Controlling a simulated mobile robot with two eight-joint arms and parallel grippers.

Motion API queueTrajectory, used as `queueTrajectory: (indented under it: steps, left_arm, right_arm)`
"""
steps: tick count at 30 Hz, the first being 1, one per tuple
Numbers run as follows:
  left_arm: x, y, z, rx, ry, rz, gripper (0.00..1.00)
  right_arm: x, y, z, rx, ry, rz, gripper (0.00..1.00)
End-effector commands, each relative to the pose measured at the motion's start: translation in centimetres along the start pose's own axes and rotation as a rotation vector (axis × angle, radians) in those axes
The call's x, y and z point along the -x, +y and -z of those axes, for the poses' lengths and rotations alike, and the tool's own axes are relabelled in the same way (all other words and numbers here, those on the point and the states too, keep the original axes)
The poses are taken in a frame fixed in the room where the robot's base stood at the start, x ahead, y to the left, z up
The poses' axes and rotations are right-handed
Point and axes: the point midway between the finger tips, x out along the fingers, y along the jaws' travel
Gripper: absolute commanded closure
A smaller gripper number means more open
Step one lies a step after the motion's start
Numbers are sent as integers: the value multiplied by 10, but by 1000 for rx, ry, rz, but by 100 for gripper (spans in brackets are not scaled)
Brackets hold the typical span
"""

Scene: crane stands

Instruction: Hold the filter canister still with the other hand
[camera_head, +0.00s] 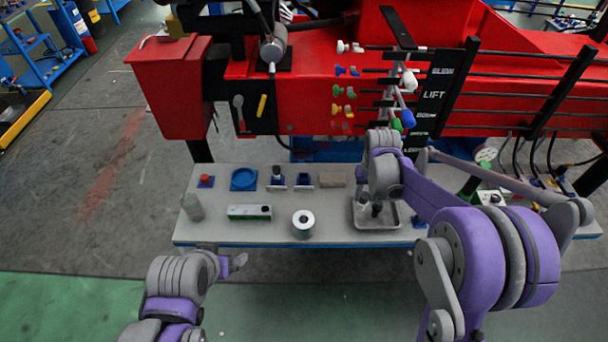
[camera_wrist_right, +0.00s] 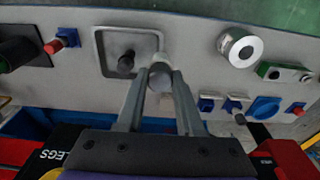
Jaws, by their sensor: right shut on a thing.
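The filter canister, seemingly the silver cylinder with a dark hole in its top (camera_head: 303,218), stands upright near the front edge of the bench. It also shows in the right wrist view (camera_wrist_right: 240,47). My left gripper (camera_head: 238,262) is in front of the bench, left of the canister and apart from it; whether its jaws are open is unclear. My right gripper (camera_head: 370,208) is over the metal tray (camera_head: 398,226). In the right wrist view its fingers are shut on a grey round-ended piece (camera_wrist_right: 160,74), mostly hidden between them. It is apart from the canister.
A dark-knobbed piece (camera_wrist_right: 126,63) is in the tray. A green-and-white box (camera_head: 249,212) and a clear bottle (camera_head: 192,207) stand left of the canister. The red crane with levers (camera_head: 408,118) rises behind the bench.

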Motion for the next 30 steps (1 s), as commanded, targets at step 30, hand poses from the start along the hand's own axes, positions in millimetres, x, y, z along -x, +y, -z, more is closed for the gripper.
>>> queueTrajectory:
  steps: [30]
  left_arm:
    - [-54,0,-90,0,-91,0,0]
  right_arm:
    - [18,-177,0,1,-105,0,100]
